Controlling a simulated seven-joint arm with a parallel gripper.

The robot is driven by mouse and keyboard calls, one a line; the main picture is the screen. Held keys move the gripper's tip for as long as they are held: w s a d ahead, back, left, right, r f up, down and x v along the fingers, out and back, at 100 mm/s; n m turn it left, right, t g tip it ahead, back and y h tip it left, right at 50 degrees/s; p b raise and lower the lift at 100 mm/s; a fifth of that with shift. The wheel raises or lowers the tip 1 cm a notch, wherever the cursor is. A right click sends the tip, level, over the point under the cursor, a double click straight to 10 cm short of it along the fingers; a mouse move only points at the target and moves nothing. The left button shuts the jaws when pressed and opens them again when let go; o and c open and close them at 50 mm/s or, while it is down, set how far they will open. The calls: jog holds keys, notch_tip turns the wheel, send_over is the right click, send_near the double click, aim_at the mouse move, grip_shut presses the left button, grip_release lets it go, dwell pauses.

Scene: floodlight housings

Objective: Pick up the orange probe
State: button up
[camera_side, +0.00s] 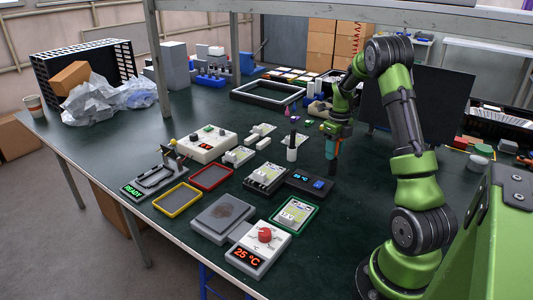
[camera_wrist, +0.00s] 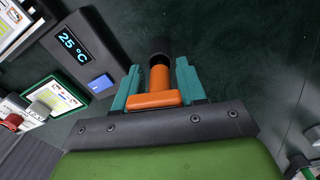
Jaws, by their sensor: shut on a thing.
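The orange probe (camera_wrist: 160,80) shows in the wrist view between the teal fingers of my gripper (camera_wrist: 156,72), with an orange crosspiece near the palm and a dark end pointing away. My gripper is shut on it. In the side view my gripper (camera_side: 331,148) points down above the green table, right of the dark meter. A dark stem (camera_side: 332,167) shows below the fingers; whether its end touches the table I cannot tell. The orange body is mostly hidden by the fingers there.
The dark meter (camera_side: 310,183), reading 25 °C in the wrist view (camera_wrist: 75,45), lies close to the left. A green-framed tray (camera_side: 294,215) and a red-knob box (camera_side: 259,247) lie nearer the front.

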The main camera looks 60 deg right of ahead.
jog(key=shift+r, duration=0.1)
notch_tip(320, 180, up, 10)
jog(key=shift+f, duration=0.1)
dwell(0.6)
jog(key=w+a+n, duration=0.2)
jog(key=w+a, duration=0.3)
jog(key=a, duration=0.7)
jog(key=w+a+n, duration=0.2)
jog(key=w+a, duration=0.3)
jog(key=a, duration=0.8)
jog(key=w+a+n, duration=0.2)
jog(key=w+a, duration=0.3)
jog(key=a, duration=0.8)
jog(key=shift+f, duration=0.4)
jog(key=shift+f, duration=2.85)
